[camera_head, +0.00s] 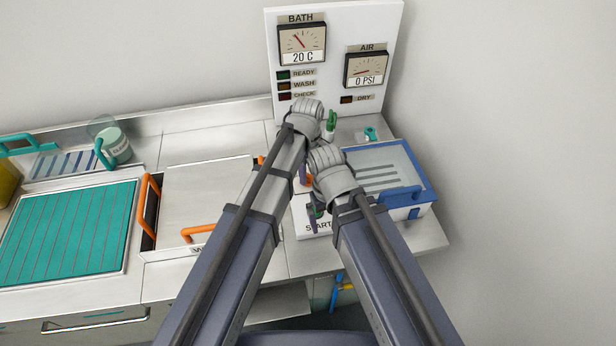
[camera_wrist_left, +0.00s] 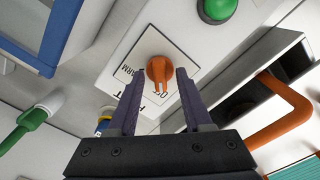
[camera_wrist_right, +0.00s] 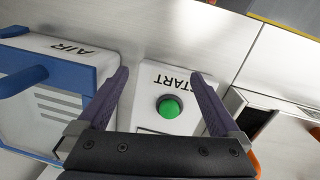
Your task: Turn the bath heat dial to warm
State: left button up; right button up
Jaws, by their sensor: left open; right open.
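The orange bath heat dial (camera_wrist_left: 160,70) sits on a white label plate (camera_wrist_left: 150,48) with partly readable lettering, including OFF and what looks like WARM. My left gripper (camera_wrist_left: 160,82) is open, with one finger on each side of the dial; contact cannot be told. In the head view my left wrist and arm mostly hide the dial. The BATH gauge (camera_head: 302,43) reads 20 C. My right gripper (camera_wrist_right: 160,74) is open above the green START button (camera_wrist_right: 169,107), which lies between its fingers in the right wrist view.
A blue-framed AIR box (camera_head: 385,170) stands right of my grippers. A panel (camera_head: 335,60) rises behind them. A steel lid with orange handles (camera_head: 148,205) and a teal mat (camera_head: 68,232) lie to the left. A green-handled valve (camera_wrist_left: 32,119) is near the left gripper.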

pick_arm(q)
jog(key=shift+c, duration=0.2)
grip_shut()
dwell(0.5)
